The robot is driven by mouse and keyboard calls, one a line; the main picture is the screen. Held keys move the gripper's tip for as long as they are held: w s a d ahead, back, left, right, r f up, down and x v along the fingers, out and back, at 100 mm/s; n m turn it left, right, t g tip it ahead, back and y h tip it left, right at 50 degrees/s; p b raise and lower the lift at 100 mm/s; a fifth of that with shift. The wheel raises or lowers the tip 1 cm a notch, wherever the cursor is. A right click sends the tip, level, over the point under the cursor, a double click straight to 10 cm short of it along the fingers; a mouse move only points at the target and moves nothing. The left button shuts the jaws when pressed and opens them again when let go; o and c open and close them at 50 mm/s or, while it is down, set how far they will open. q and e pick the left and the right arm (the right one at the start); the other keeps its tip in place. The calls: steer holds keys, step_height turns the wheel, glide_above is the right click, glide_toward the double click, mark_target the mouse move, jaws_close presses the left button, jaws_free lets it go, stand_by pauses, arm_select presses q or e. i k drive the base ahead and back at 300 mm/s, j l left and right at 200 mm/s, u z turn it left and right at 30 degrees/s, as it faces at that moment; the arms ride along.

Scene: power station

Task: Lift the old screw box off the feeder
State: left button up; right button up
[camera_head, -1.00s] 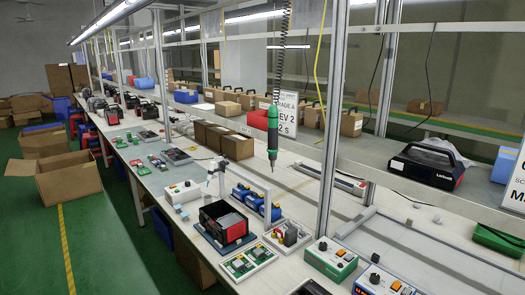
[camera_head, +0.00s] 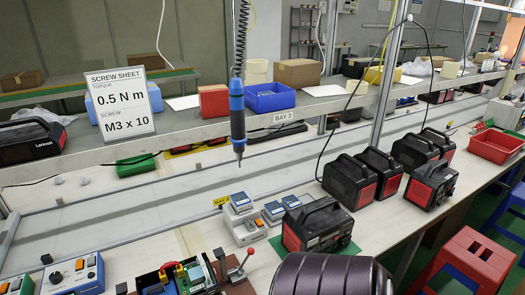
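A small light-grey box with a blue label (camera_head: 240,203) rests on top of a light-grey unit (camera_head: 248,233) on the bench, beside a yellow bay label. These look like the screw box and feeder, but I cannot read their markings. Two similar grey boxes with blue labels (camera_head: 272,211) stand just to the right. Neither of my grippers is in view.
A blue-and-black screwdriver (camera_head: 237,120) hangs on a coiled cord above the bench. Black-and-red power units (camera_head: 318,226) stand to the right. A shelf carries a screw sheet sign (camera_head: 123,102) and a blue bin (camera_head: 269,97).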

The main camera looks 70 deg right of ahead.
mark_target(241, 202)
steer(key=z, duration=2)
